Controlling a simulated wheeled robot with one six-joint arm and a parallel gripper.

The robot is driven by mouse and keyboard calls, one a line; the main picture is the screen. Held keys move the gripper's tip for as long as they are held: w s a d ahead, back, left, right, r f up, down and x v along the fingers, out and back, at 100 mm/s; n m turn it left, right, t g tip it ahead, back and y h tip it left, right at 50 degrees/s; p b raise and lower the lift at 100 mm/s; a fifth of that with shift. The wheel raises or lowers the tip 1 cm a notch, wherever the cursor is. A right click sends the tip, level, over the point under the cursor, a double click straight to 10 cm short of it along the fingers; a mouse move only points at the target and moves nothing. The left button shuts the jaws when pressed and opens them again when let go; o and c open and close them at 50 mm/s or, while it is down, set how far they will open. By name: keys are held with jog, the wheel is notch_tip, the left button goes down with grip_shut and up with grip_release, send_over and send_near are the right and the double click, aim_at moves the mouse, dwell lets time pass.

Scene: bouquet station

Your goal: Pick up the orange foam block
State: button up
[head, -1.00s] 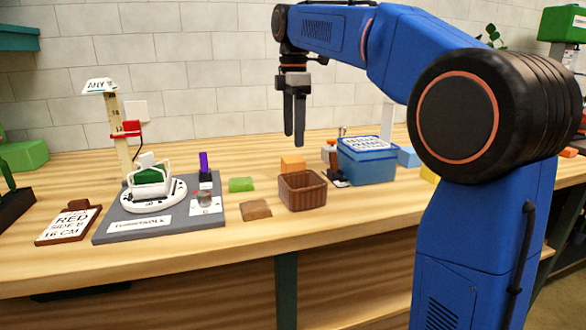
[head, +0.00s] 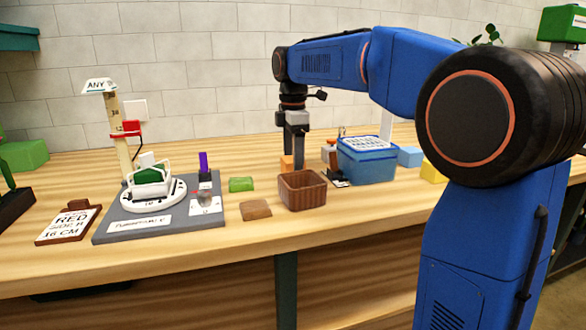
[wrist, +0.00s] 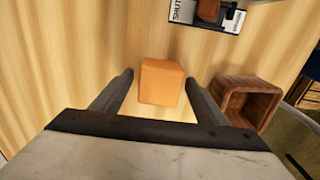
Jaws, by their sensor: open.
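The orange foam block (head: 286,163) sits on the wooden counter just behind the brown basket, partly hidden by my gripper in the head view. In the wrist view the block (wrist: 161,82) lies between the fingers, nearer their tips, with a gap on each side. My gripper (head: 298,165) points down with its fingers low at the block. In the wrist view my gripper (wrist: 160,80) is open, one finger on each side of the block. I cannot tell the exact height of the fingertips.
The brown basket (head: 303,193) stands close in front of the block; it also shows right of my fingers in the wrist view (wrist: 247,101). A blue box (head: 366,163) stands to the right. A green block (head: 241,184) and brown block (head: 256,210) lie left. A grey station board (head: 150,225) is further left.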

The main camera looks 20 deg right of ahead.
jog(key=c, duration=1.2)
